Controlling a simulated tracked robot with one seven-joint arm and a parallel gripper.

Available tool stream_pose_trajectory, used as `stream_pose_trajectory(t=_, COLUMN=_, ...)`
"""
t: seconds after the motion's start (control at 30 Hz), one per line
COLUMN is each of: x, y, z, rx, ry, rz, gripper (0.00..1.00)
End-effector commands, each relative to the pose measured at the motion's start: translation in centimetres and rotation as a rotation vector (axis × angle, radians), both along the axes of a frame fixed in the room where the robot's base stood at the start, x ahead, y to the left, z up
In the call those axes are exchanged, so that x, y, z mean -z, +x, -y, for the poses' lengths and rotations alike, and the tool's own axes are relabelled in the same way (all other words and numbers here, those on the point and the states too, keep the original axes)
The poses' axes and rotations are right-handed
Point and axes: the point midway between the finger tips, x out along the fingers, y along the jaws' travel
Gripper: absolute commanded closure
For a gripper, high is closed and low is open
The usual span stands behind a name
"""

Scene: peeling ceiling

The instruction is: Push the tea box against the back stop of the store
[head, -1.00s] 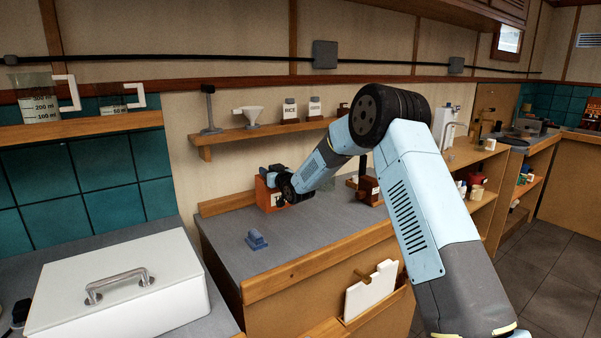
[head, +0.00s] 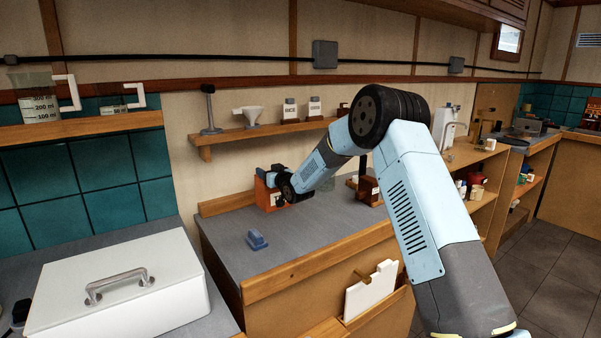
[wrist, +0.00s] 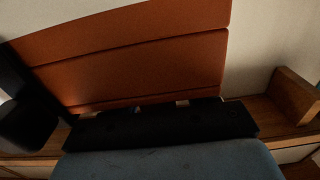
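The tea box, an orange-red box with a pale label (head: 264,190), stands at the back of the grey counter, near the wooden back stop (head: 226,204). My gripper (head: 278,181) is at the box's near right side, seemingly touching it; its fingertips are not clear in the head view. In the wrist view, the orange face of the box (wrist: 150,55) fills the upper middle, with a black part of my gripper (wrist: 160,124) across its lower edge. Whether the fingers are apart is not clear. Contact between box and back stop is hidden.
A small blue object (head: 257,241) lies on the open counter in front of the box. A dark brown item (head: 369,190) stands right of my forearm. A shelf (head: 270,131) with jars hangs above. A white lidded case (head: 120,285) is at front left.

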Motion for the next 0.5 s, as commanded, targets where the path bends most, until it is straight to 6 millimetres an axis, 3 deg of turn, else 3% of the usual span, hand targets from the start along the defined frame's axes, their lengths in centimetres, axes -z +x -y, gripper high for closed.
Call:
stream_pose_trajectory(t=0.33, x=0.1, y=-0.2, z=0.2, rx=0.000, ry=-0.001, rz=-0.002, gripper=0.39)
stream_pose_trajectory(t=0.5, x=0.0, y=-1.6, z=1.2, rx=0.001, ry=-0.001, rz=-0.001, gripper=0.39)
